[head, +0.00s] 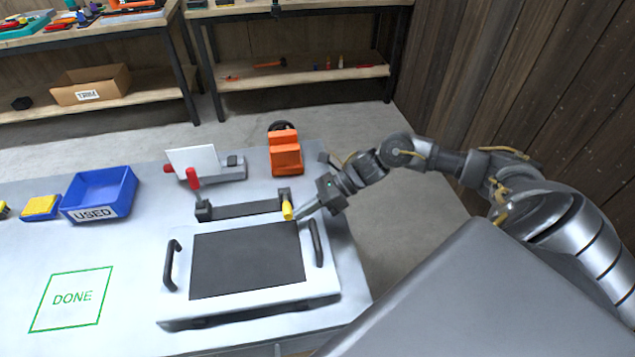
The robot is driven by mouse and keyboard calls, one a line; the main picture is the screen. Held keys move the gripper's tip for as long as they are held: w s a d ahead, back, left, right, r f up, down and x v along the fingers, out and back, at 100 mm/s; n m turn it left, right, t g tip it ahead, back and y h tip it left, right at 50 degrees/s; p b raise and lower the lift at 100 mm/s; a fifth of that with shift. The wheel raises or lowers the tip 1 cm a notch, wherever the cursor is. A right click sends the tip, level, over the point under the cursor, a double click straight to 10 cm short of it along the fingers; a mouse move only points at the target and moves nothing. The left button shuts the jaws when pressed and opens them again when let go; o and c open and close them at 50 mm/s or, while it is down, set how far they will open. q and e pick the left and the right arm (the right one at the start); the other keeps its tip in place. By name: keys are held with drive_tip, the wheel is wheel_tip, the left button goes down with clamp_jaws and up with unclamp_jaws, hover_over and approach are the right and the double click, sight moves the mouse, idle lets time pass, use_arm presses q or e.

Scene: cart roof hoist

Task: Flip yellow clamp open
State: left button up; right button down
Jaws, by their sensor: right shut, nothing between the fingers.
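The yellow clamp (287,211) stands upright at the right end of a dark bar (245,209) behind the white panel. My right gripper (302,216) comes in from the right with its fingers shut and empty. Its fingertips are right beside the clamp; I cannot tell if they touch it. The white panel (180,310) has a dark centre and two black handles. My left gripper is not in view.
An orange device (285,153) stands behind the clamp. A blue USED bin (99,193), a yellow sponge-like block (40,206) and a green DONE square (72,298) are on the left of the table. Shelves stand behind, and a wooden wall is on the right.

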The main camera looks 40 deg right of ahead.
drive_tip(key=shift+w+a+f, duration=0.15)
drive_tip(key=shift+a+f, duration=0.1)
drive_tip(key=shift+a, duration=0.3)
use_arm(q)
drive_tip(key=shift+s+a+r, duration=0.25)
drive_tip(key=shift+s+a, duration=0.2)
use_arm(e)
drive_tip(key=shift+a+f, duration=0.1)
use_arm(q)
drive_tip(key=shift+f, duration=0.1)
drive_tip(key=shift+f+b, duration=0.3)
use_arm(e)
drive_tip(key=shift+r, duration=0.2)
